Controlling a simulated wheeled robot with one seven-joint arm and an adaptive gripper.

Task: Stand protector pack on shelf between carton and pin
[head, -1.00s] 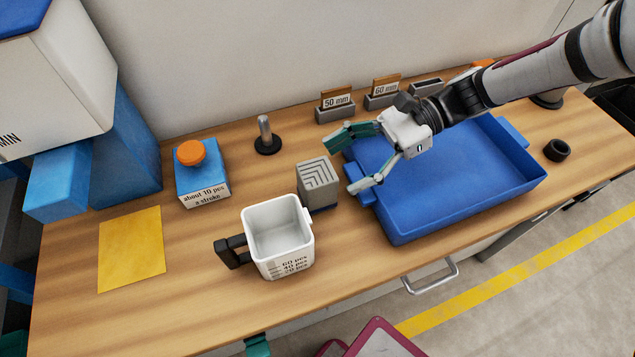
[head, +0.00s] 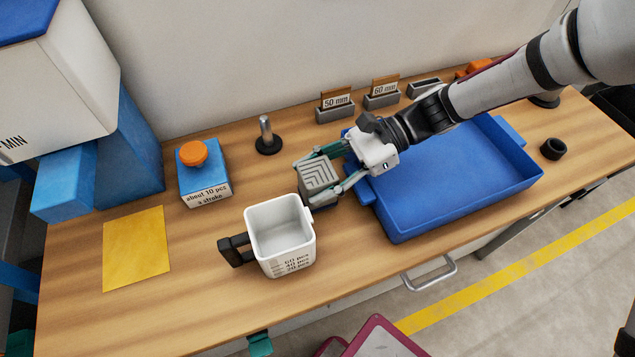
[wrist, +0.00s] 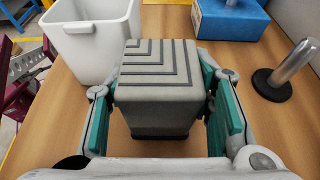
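The protector pack appears to be the grey block with nested angled lines on top (head: 318,172), upright on the wooden bench; it also shows in the wrist view (wrist: 158,85). My gripper (head: 312,181) is open around it, one finger on each side. In the wrist view a narrow gap shows beside each finger. A metal pin on a round black base (head: 266,136) stands behind and left of the pack. No shelf or carton is clearly identifiable; a blue box with an orange knob (head: 204,178) stands left of the pin.
A white measuring cup with a black handle (head: 282,240) stands close in front of the pack. A large blue tray (head: 455,215) lies to the right, under my arm. Label holders (head: 336,108) line the back. A yellow sheet (head: 137,250) lies at left.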

